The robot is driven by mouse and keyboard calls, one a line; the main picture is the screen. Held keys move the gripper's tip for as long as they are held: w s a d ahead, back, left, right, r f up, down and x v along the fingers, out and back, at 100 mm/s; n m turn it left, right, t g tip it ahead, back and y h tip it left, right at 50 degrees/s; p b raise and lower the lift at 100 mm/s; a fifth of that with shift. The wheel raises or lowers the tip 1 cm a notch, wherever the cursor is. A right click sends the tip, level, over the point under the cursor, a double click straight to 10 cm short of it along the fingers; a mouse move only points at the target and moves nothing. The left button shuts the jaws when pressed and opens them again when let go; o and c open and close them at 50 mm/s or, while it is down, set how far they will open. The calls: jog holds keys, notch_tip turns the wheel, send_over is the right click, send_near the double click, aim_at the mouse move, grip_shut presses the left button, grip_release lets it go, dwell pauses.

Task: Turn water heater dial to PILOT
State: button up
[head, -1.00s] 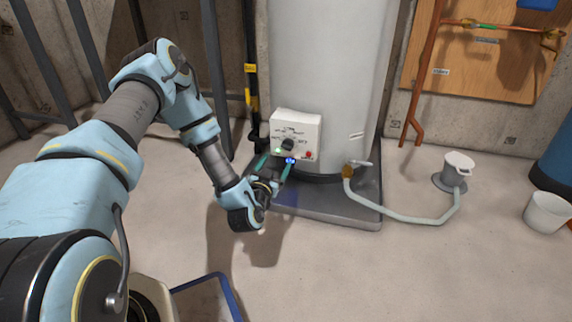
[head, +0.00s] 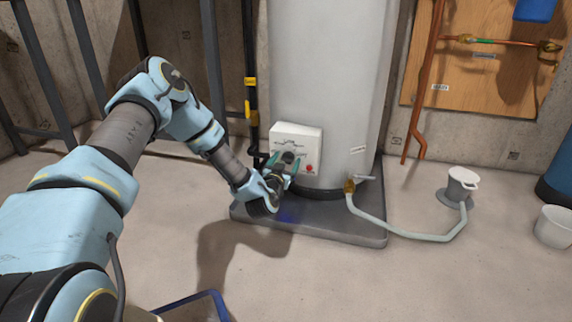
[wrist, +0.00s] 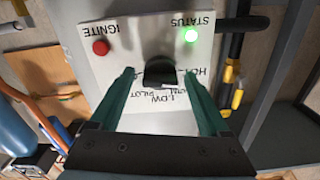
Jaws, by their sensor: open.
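The white control box (head: 307,138) is on the front of the grey water heater (head: 325,70), low down. Its black dial (wrist: 160,72) shows upside down in the wrist view, near printed words including LOW, PILOT and HOT. I cannot tell which mark the dial points to. My gripper (head: 284,166) is at the box front, partly hiding the dial in the head view. In the wrist view its two green fingers stand open on either side of the dial, with gaps between them and it. The red IGNITE button (wrist: 101,47) and lit green STATUS light (wrist: 191,35) are on the panel.
The heater stands on a grey base slab (head: 340,228). A drain valve (head: 350,186) with a pale hose (head: 410,236) runs to a white floor fitting (head: 462,182). A black pipe (head: 250,60) is left of the heater.

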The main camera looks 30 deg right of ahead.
grip_shut()
dwell(0.7)
